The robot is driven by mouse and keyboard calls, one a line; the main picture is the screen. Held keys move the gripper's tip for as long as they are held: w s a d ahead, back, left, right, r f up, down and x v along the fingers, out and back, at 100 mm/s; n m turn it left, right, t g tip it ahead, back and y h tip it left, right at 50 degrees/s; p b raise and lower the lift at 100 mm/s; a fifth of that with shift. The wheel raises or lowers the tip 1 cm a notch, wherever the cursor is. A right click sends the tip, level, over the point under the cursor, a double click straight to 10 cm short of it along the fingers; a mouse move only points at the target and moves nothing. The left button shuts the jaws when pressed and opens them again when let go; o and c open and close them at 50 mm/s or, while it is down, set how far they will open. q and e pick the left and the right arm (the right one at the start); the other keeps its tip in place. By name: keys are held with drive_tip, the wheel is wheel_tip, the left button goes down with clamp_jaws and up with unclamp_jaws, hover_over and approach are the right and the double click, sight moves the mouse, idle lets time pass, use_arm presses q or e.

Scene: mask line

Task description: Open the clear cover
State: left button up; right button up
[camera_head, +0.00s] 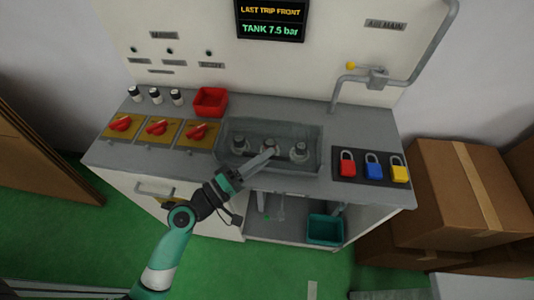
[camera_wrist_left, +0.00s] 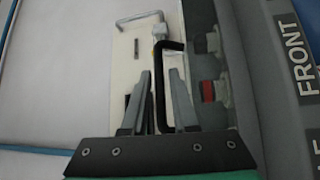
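The clear cover (camera_head: 282,130) is a see-through box on the grey worktop, closed over several round fittings (camera_head: 299,151). In the left wrist view, a see-through grey strip (camera_wrist_left: 208,20) at the right looks like its side, with a red part behind it. My left gripper (camera_head: 268,155) is at the cover's front edge. In the left wrist view its two fingers (camera_wrist_left: 160,85) stand apart, with a bent black handle (camera_wrist_left: 161,75) between them. Gaps show beside the handle, and I cannot tell whether it is touched. My right gripper is not in view.
Red rotary switches (camera_head: 157,127) on yellow plates and a red bin (camera_head: 210,101) are left of the cover. Red, blue and yellow padlocks (camera_head: 373,166) lie at the right. A teal bin (camera_head: 325,229) is on the shelf below. Cardboard boxes (camera_head: 465,190) stand at the right.

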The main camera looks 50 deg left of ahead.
use_arm(q)
drive_tip(key=shift+w+d+r, duration=0.1)
drive_tip(key=shift+w, duration=0.4)
clamp_jaws()
idle(1.1)
